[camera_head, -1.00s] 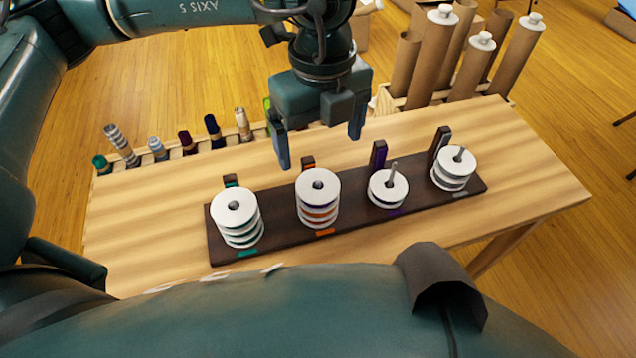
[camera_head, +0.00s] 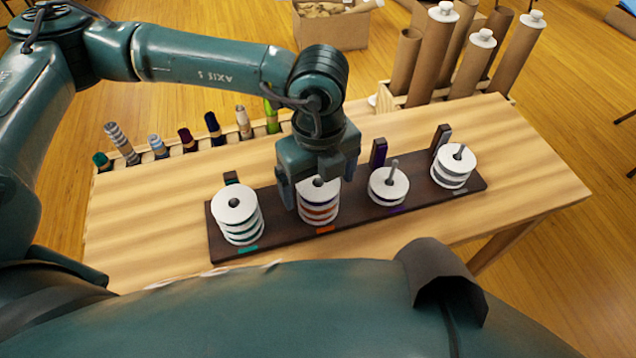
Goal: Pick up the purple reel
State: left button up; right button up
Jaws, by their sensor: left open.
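The purple reel (camera_head: 317,203) appears to be the top one on the second stack from the left; it has white flanges and a thin purple band, with orange reels (camera_head: 320,213) beneath it. My left gripper (camera_head: 319,185) is open right over this stack, one finger on its left side and the other at its upper right. It partly hides the top reel; I cannot tell whether the fingers touch it. My right gripper is not in view.
The dark rack (camera_head: 285,235) also holds a green stack (camera_head: 237,215) at left, a short stack (camera_head: 388,188) by a purple marker, and a grey stack (camera_head: 453,167) at right. Thread tubes (camera_head: 187,141) line the back edge; tall cardboard tubes (camera_head: 433,55) stand at back right.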

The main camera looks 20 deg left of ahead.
pick_arm(q)
jog(key=shift+c, duration=0.4)
jog(key=c, duration=1)
jog(key=shift+r, duration=0.1)
notch_tip(320, 180, up, 10)
